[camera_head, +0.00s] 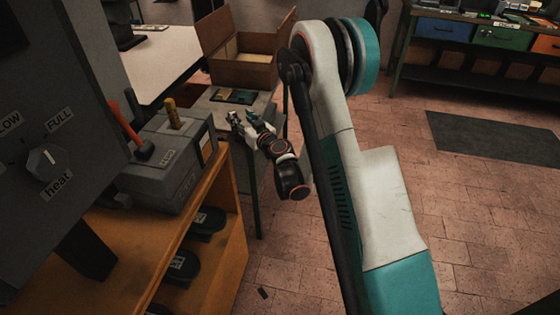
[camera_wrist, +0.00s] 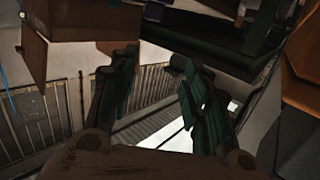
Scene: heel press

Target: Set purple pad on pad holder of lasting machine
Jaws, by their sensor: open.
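In the wrist view my gripper (camera_wrist: 160,85) shows two dark green fingers spread well apart. A grey machine panel (camera_head: 75,120) with a heat knob fills the left of the head view; I cannot tell whether it is the lasting machine. I cannot make out a purple pad or a pad holder in either view.
A wooden shelf unit (camera_head: 232,210) holds dark labelled items. An open cardboard box (camera_head: 243,72) is behind my gripper. A white table (camera_head: 165,55) stands farther back.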

